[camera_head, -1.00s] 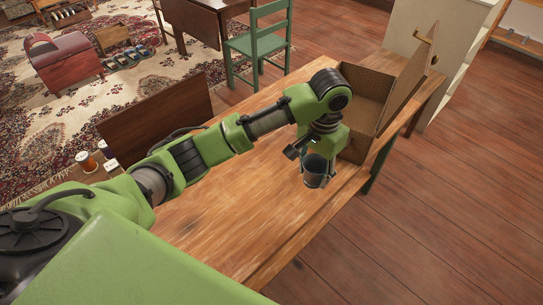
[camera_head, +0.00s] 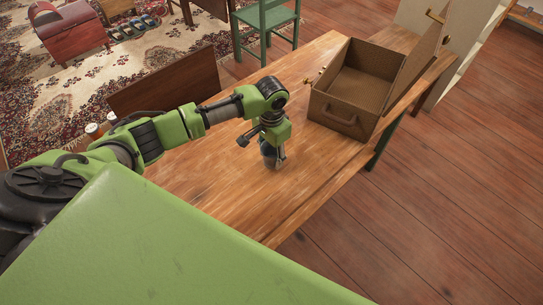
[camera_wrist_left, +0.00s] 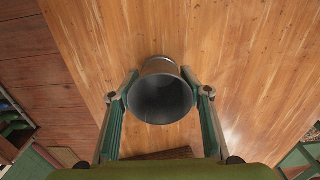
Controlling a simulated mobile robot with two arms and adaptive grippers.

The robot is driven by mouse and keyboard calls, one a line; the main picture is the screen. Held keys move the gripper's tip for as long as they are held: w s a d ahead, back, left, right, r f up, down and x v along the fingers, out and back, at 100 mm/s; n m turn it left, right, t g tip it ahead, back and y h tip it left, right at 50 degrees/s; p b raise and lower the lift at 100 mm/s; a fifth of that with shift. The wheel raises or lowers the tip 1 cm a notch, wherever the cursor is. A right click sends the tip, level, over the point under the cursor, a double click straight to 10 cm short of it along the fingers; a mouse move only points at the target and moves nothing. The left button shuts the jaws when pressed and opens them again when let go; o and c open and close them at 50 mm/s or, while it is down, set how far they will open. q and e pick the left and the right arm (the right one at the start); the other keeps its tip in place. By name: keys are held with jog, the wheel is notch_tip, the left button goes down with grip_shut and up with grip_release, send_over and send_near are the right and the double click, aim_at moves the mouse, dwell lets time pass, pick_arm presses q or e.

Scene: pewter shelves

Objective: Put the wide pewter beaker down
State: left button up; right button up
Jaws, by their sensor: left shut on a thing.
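The wide pewter beaker (camera_head: 270,158) is a dark grey cup at the tip of my left arm, over the wooden table (camera_head: 215,205). In the left wrist view the beaker (camera_wrist_left: 161,92) shows its open mouth and dark inside, between the two green fingers. My left gripper (camera_head: 270,150) is shut on it, with a finger on each side. The beaker looks close to the tabletop; I cannot tell whether its base touches the wood. My right gripper is not in view.
An open brown case (camera_head: 345,118) with its lid raised stands on the table, right of and beyond the beaker. Bare tabletop lies around the beaker. A green chair (camera_head: 266,22) stands beyond the table, and a dark wooden panel (camera_head: 165,85) is at its far left side.

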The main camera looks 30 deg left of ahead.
aim_at(272, 149)
pick_arm(q)
jog(key=shift+f, duration=0.7)
jog(key=shift+f, duration=0.15)
jog(key=o, duration=1.3)
notch_tip(272, 149, up, 12)
jog(key=shift+r, duration=0.2)
